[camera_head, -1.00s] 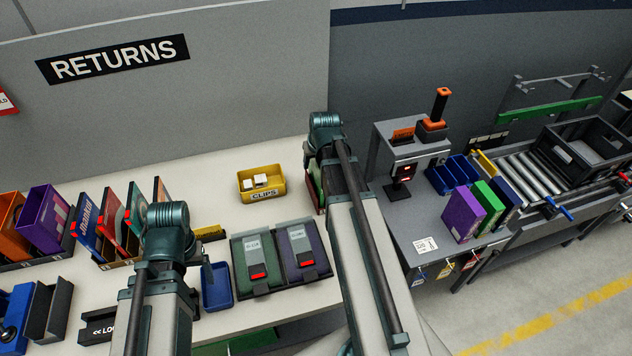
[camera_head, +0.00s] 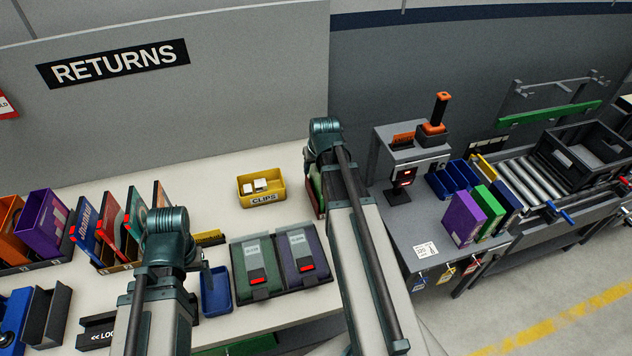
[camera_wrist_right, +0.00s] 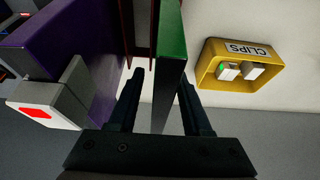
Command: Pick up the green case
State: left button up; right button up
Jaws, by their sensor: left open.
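A green case (camera_wrist_right: 171,65) stands upright, edge-on, in the right wrist view. My right gripper (camera_wrist_right: 158,105) has its two dark fingers on either side of it, apart, with a visible gap on the left side. In the head view my right wrist (camera_head: 325,140) covers most of this spot; only a sliver of green and dark red (camera_head: 315,187) shows beside it. My left gripper (camera_head: 207,275) is mostly hidden behind its own wrist, over the table's left part near a blue tray; nothing is seen in it.
A yellow CLIPS bin (camera_head: 262,187) is near. A two-part tray (camera_head: 280,262) holds green and purple pouches. Another green box (camera_head: 489,208) stands on the side table.

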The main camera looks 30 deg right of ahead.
grip_shut()
dwell(1.2)
